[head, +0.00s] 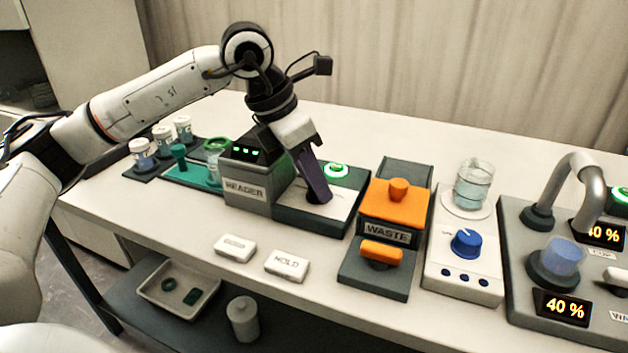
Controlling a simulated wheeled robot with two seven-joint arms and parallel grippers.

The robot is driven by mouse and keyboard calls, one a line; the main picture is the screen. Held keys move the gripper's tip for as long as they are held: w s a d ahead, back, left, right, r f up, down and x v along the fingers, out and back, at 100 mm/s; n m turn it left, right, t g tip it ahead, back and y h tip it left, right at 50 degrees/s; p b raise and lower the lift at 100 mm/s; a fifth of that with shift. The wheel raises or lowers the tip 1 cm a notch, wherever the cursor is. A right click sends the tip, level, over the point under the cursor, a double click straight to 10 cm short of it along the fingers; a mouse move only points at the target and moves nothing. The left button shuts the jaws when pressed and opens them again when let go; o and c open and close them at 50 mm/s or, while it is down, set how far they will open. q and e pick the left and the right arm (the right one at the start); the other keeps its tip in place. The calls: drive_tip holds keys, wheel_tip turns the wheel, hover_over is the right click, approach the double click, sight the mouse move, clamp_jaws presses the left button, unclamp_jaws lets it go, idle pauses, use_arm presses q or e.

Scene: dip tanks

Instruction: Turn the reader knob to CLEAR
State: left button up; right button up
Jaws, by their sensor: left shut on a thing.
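The reader (246,193) is a grey box labelled READER with a dark display (245,152) showing green marks. Its low base with a pale top plate (342,198) extends to the right. My left gripper (316,192) comes down from above onto this plate, its dark fingers shut on the reader knob (318,199). The fingers cover most of the knob, so its pointer and any CLEAR mark cannot be read. A green-ringed button (336,170) sits on the plate behind the fingers. My right gripper is not in view.
An orange-lidded WASTE unit (374,234) stands right of the reader, then a blue-knob unit (467,243) with a beaker (473,184). A HOLD tag (287,265) and another tag (235,248) lie in front. Lidded jars (142,153) stand at the left.

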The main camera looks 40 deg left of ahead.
use_arm(q)
drive_tip(key=n+y, duration=0.1)
drive_tip(key=n, duration=0.4)
drive_tip(key=shift+d+t+y, duration=0.15)
drive_tip(key=shift+t+y, duration=0.15)
drive_tip(key=shift+y, duration=0.1)
drive_tip(key=shift+n, duration=0.3)
drive_tip(key=o, duration=1)
drive_tip(key=shift+o, duration=0.2)
drive_tip(key=v, duration=1)
drive_tip(key=shift+r+p, duration=0.2)
drive_tip(key=shift+p, duration=0.2)
drive_tip(key=shift+s+d+f, duration=0.1)
drive_tip(key=shift+s, duration=0.05)
